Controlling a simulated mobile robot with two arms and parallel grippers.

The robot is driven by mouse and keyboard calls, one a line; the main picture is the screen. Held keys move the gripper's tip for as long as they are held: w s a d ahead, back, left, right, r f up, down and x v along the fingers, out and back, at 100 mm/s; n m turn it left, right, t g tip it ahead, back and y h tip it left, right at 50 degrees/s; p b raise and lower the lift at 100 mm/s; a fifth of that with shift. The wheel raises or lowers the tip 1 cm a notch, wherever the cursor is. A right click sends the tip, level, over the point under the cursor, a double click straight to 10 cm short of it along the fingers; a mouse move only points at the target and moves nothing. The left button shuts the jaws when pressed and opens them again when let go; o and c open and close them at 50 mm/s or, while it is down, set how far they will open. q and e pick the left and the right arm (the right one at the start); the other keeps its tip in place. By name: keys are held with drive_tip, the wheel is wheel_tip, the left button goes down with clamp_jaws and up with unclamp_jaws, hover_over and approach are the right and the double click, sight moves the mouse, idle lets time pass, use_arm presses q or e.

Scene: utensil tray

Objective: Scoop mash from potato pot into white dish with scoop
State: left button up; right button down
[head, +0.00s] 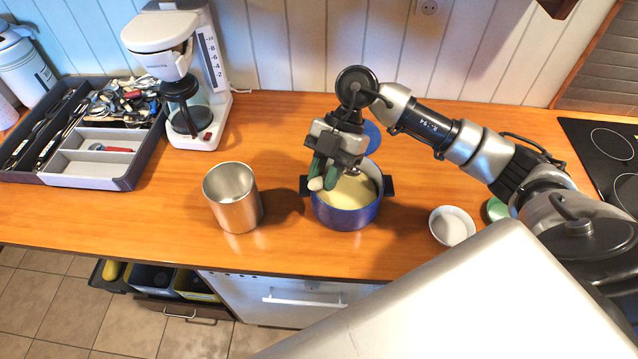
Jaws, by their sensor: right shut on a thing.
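The potato pot (346,217) is dark blue with black side handles and stands on the wooden counter, with pale yellow mash (352,192) inside. My right gripper (325,174) is over the pot's left rear rim, pointing down, and is shut on the scoop. Dark green parts show at its fingertips, but I cannot tell handle from fingers there. The scoop's head is hidden by the gripper or in the mash. The white dish (451,228), small and round, stands right of the pot and looks empty. My left gripper is not in view.
A steel canister (233,198) stands left of the pot. A coffee maker (183,70) and a utensil tray (128,175) are at the left. A blue round thing (372,136) lies behind the pot. A green object (497,209) is partly hidden beside the dish. A stove (598,135) is right.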

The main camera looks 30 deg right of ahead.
drive_tip(key=f, duration=0.1)
drive_tip(key=f+b, duration=0.1)
drive_tip(key=f, duration=0.1)
drive_tip(key=shift+s+a+f+b, duration=0.15)
drive_tip(key=shift+a+f+b, duration=0.1)
drive_tip(key=shift+f+b, duration=0.15)
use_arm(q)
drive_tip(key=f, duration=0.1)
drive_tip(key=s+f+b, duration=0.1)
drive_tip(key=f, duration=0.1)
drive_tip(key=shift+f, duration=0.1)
use_arm(e)
drive_tip(key=shift+d+f, duration=0.1)
drive_tip(key=shift+f, duration=0.8)
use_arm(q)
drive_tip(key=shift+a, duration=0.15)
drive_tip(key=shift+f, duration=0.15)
use_arm(e)
drive_tip(key=shift+f, duration=0.25)
use_arm(q)
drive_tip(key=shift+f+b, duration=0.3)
drive_tip(key=shift+b, duration=0.1)
use_arm(e)
drive_tip(key=shift+f, duration=0.55)
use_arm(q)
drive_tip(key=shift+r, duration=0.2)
